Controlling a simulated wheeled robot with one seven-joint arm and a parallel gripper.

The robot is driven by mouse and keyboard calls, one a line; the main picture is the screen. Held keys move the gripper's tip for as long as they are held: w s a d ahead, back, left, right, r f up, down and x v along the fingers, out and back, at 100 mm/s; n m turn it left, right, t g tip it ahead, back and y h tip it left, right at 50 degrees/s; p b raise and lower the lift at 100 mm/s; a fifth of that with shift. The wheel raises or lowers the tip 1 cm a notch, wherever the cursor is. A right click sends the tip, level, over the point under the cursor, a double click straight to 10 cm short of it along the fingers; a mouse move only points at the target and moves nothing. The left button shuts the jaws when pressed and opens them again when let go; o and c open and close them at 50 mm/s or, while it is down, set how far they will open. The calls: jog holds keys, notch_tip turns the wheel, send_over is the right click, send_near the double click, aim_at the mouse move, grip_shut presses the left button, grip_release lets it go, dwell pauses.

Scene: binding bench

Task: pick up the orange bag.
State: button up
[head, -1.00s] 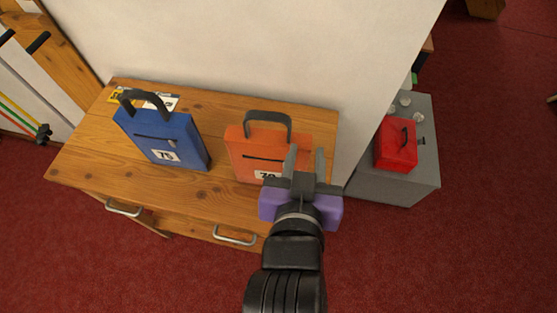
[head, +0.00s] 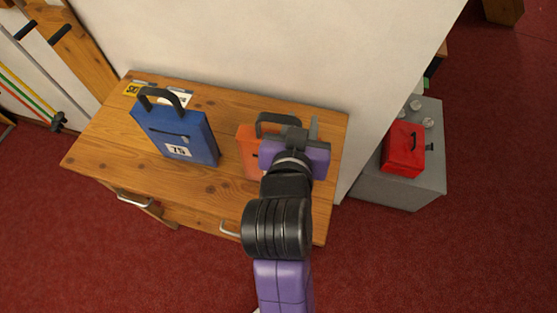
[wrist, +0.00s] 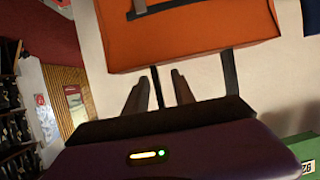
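The orange bag (head: 249,152) stands upright on the wooden bench beside the wall, with a dark handle on top. My gripper and arm hide much of its right side in the head view. In the wrist view the bag's orange body (wrist: 200,35) fills the top, and two dark handle legs run down from it. My gripper (head: 304,130) is above the bag near its handle. In the wrist view its fingers (wrist: 160,78) are apart, with one handle leg appearing between them. I cannot tell whether they touch it.
A blue bag (head: 190,137) marked 75 stands left of the orange bag on the wooden bench (head: 101,140). The wall (head: 300,50) rises close behind. At the right, a red box (head: 403,150) sits on a grey cabinet (head: 390,190). Bare bench top lies left of the blue bag.

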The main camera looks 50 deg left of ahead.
jog(key=shift+w+a+f, duration=0.1)
grip_shut()
dwell(0.8)
dwell(0.6)
